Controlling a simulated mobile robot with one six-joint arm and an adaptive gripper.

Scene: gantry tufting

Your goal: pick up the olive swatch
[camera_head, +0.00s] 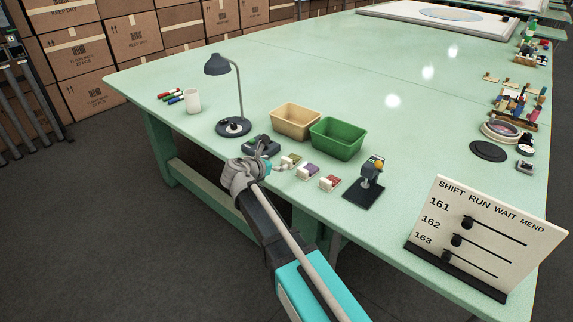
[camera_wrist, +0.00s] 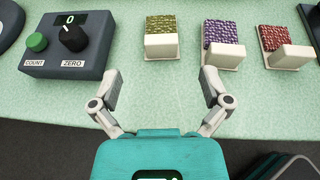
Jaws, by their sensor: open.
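The olive swatch (camera_wrist: 160,24) is a small tufted square with a cream block (camera_wrist: 161,47) at its near edge, lying on the green table. It also shows in the head view (camera_head: 294,158), just beyond my arm's end. My gripper (camera_wrist: 161,88) is open and empty. In the wrist view its two fingers stand apart, short of the swatch and on either side of its line. In the head view my gripper (camera_head: 264,168) is at the table's near edge, its fingers partly hidden by the arm.
A dark counter box (camera_wrist: 68,42) with a green button and a knob stands left of the swatch. A purple swatch (camera_wrist: 223,32) and a red swatch (camera_wrist: 275,37) lie to its right. A tan bin (camera_head: 296,136) and a green bin (camera_head: 338,153) stand behind. A lamp (camera_head: 234,127) is left.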

